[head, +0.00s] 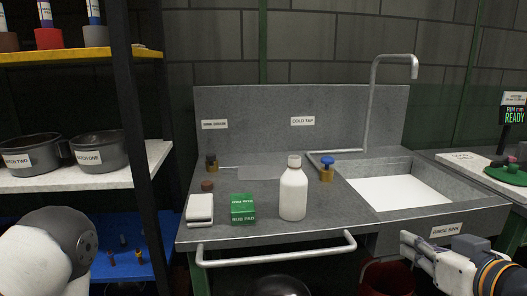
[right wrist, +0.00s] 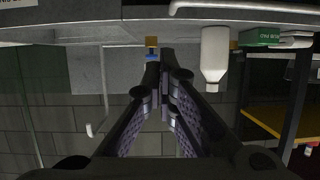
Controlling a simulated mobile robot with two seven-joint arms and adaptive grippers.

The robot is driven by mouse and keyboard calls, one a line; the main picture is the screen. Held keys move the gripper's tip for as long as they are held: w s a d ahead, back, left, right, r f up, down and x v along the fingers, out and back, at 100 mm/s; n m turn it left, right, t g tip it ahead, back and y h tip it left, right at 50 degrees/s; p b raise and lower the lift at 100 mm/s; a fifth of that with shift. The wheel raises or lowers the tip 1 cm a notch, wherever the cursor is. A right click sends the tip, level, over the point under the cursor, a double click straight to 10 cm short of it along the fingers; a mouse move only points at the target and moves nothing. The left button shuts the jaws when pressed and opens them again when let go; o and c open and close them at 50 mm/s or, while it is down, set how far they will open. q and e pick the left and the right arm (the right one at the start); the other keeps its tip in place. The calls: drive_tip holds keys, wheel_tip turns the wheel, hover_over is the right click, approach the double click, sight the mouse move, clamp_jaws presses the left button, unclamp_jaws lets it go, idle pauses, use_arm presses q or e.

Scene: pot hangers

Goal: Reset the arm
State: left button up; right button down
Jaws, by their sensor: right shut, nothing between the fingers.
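My right arm (head: 460,270) comes in from the lower right in the head view. Its gripper (head: 408,242) is in front of the sink's front edge, apart from the counter things. In the right wrist view, which is upside down, the right gripper's (right wrist: 166,55) dark fingers are together with nothing between them. A rounded white and grey part of my left arm (head: 62,248) shows at the lower left of the head view. My left gripper is out of view.
A front rail (head: 275,254) runs below. Shelves with dark pots (head: 98,152) stand left. The basin (head: 398,193) is empty.

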drive_tip(key=s+a+f+g, duration=0.2)
drive_tip(key=s+f+g, duration=0.1)
drive_tip(key=f, duration=0.6)
drive_tip(key=s+a+f+g, duration=0.1)
drive_tip(key=s+f+g, duration=0.25)
drive_tip(key=f, duration=0.55)
drive_tip(key=s+f+m+g+h, duration=0.1)
drive_tip(key=s+f+g, duration=0.3)
drive_tip(key=s, duration=0.8)
drive_tip(key=s+a+f+m+g+h, duration=0.1)
drive_tip(key=s+f+g, duration=0.3)
drive_tip(key=s+f, duration=0.5)
drive_tip(key=s, duration=0.4)
drive_tip(key=shift+a+f, duration=0.15)
drive_tip(key=shift+a, duration=0.1)
